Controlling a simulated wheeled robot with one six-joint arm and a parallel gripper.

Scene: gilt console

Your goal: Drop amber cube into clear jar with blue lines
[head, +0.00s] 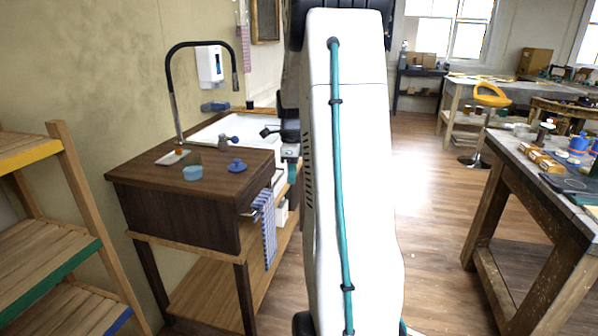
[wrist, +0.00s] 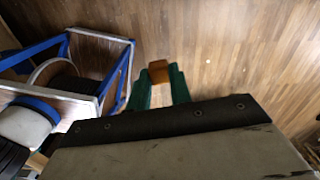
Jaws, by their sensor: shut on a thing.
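My gripper (wrist: 159,80) shows green fingers in the wrist view, shut on an amber cube (wrist: 158,66) at their tips. In the head view the gripper (head: 291,172) is small, just beyond the right edge of the dark wooden console (head: 140,180), partly behind my arm. I cannot make out the cube in it there. A pale blue, see-through vessel (head: 193,173) stands on the console top, left of the gripper. It may be the clear jar; any blue lines are too small to tell. The jar does not clearly show in the wrist view.
A white dish (head: 172,158) with a small orange thing, a blue lidded or knobbed item (head: 236,166) and a tall black faucet (head: 177,95) are on or by the console. Shelves (head: 50,255) stand at left, a workbench (head: 530,165) at right.

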